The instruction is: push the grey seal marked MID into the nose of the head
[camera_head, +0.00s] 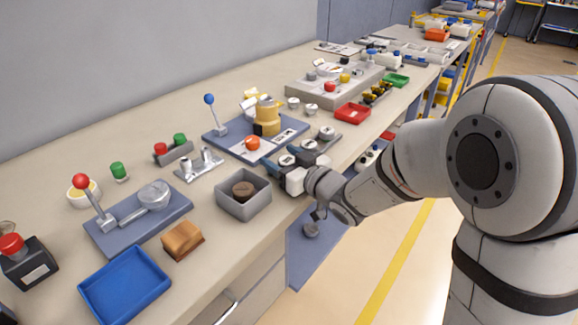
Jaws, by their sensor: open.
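Three round grey pieces with pale marked tops sit in a row on a dark holder: a near one (287,160), a middle one (309,145) and a far one (327,133). They look like the seals, but their marks are too small to read, so I cannot tell which is MID. My gripper (285,162) is open at the near one, with dark fingers around or just above it; I cannot tell whether they touch. A tan stepped cylinder (267,112) stands on a blue-grey board behind; I cannot tell whether it is the head. No nose opening is visible.
A grey open box (243,203) with a brown round piece inside stands left of my gripper. A red tray (352,113) lies farther right. Bench space at the back left is clear.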

